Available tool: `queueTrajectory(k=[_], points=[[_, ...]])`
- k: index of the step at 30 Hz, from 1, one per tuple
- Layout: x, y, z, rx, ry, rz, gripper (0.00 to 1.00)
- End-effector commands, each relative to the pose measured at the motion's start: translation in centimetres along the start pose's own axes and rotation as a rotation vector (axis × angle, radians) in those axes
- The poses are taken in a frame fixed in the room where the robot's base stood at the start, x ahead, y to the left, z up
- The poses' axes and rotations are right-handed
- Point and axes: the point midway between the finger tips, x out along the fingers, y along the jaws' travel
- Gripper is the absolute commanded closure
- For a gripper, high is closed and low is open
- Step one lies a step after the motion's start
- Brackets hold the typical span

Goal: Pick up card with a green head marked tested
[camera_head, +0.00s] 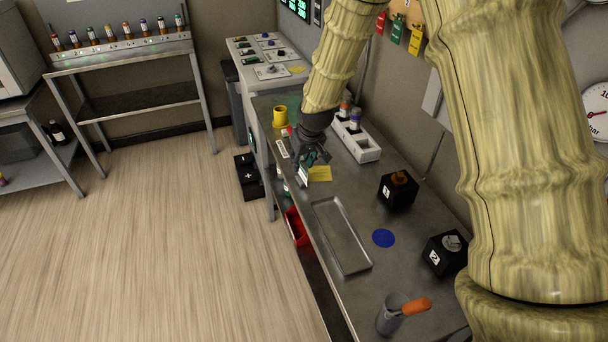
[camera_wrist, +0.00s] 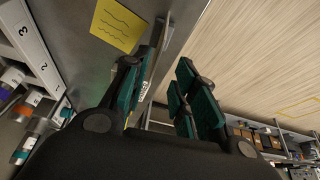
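A small white card (camera_head: 303,175) with dark marks shows just below my gripper (camera_head: 314,158), near the front edge of the steel bench. In the wrist view a narrow pale strip with lettering (camera_wrist: 143,90), likely this card seen nearly edge-on, lies along the left finger. Its head colour and wording are too small to read. My gripper also shows in the wrist view (camera_wrist: 165,95), its teal-padded fingers apart with a gap between them. A green tag (camera_head: 397,28) hangs on the wall board between a red and a yellow one; its wording cannot be read.
A yellow note (camera_head: 320,174) lies on the bench beside my gripper. A white numbered rack (camera_head: 357,142) with bottles stands behind. An empty metal tray (camera_head: 342,236), black blocks (camera_head: 398,191), a blue disc (camera_head: 383,238) and a cup with an orange handle (camera_head: 391,315) are nearer. Floor left is clear.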

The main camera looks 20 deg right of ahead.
Motion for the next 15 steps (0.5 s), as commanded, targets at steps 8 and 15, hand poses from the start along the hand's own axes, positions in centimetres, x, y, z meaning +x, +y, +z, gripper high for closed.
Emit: queueTrajectory(k=[8, 15], points=[[2.5, 0.7, 0.5, 0.002, -0.001, 0.001, 0.72], [3.8, 0.6, 0.5, 0.001, 0.000, 0.001, 0.72]])
